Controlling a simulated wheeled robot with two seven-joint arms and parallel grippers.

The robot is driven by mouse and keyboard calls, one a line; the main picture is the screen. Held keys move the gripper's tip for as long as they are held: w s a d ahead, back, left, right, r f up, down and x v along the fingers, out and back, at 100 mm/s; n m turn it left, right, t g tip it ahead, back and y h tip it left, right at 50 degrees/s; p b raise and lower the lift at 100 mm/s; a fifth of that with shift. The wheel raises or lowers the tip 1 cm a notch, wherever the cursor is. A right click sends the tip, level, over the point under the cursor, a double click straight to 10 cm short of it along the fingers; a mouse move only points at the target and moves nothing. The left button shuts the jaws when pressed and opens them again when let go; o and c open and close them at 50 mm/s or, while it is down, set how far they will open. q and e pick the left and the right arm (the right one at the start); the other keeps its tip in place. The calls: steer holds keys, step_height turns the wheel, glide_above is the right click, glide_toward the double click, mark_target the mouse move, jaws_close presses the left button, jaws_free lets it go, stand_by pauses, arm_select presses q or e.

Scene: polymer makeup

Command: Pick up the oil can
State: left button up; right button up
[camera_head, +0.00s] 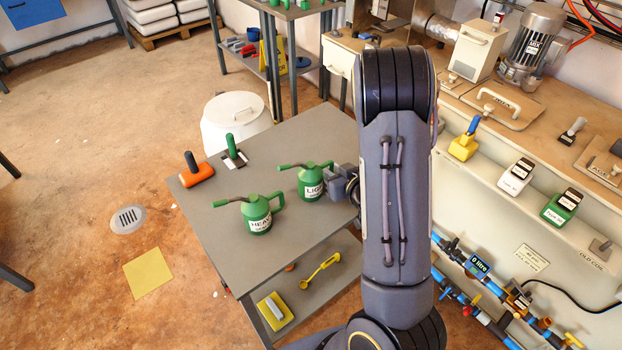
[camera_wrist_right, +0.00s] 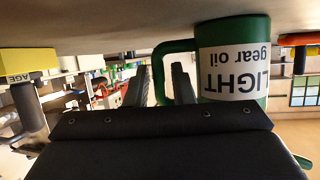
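Two green oil cans with white labels stand on the grey table (camera_head: 225,270). The "LIGHT" can (camera_head: 311,183) is farther back and right; the "HEAVY" can (camera_head: 257,213) is nearer. My right gripper (camera_head: 336,180) is at the right side of the "LIGHT" can, by its handle. In the right wrist view, upside down, the "LIGHT gear oil" can (camera_wrist_right: 233,58) is close. The fingers of my right gripper (camera_wrist_right: 161,85) are apart, one on each side of the handle, one inside its loop. A gap seems to remain; contact is unclear. My left gripper is out of view.
A yellow scoop (camera_head: 320,270) lies on the shelf below. A white bin (camera_head: 235,120) stands behind. Machinery (camera_head: 500,130) bounds the right.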

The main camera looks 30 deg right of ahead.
steer(key=shift+w+f, duration=0.25)
steer(key=shift+w, duration=0.4)
jaws_close()
steer(key=shift+r, duration=0.15)
